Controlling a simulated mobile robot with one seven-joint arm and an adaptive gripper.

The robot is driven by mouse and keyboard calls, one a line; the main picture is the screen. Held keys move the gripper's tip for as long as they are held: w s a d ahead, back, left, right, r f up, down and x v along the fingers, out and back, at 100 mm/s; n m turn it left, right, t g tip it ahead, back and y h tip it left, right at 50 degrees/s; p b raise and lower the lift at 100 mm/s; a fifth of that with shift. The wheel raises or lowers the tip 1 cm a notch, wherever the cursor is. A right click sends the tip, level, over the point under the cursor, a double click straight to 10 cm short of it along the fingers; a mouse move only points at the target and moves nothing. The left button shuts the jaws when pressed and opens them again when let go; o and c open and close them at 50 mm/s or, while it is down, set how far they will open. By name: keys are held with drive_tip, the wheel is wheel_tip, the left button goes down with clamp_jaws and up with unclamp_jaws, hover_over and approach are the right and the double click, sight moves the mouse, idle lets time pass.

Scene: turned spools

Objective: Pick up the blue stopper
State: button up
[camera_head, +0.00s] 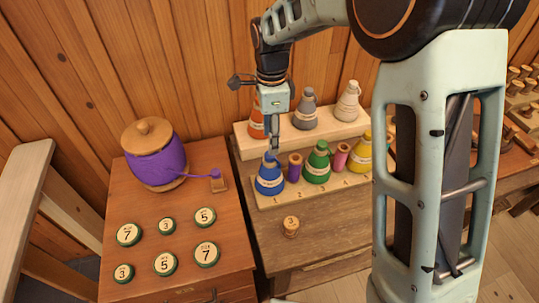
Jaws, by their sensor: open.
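The blue stopper (270,176) is a cone with a pale band, standing upright at the left end of the front row on a light wooden stepped rack (262,201). My gripper (273,153) points down at the top of the blue stopper. Its fingers overlap the stopper's tip in this view, and I cannot tell whether they touch it. The fingers are open, and the stopper still sits on the rack.
Purple (294,168) and pink (341,157) spools, a green cone (317,164) and a yellow cone (360,150) share the front row. Orange, grey (305,112) and white cones stand behind. A small numbered wooden piece (291,227) is in front. A purple-wound spool (155,155) stands left.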

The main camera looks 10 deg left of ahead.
sight(270, 159)
drive_tip(key=shift+w+a+f+p, duration=0.1)
drive_tip(key=shift+f+p, duration=0.2)
drive_tip(key=shift+f, duration=1.3)
drive_tip(key=shift+w+a+f+p, duration=0.1)
drive_tip(key=shift+f+p, duration=0.2)
drive_tip(key=shift+f, duration=1.25)
drive_tip(key=c, duration=0.8)
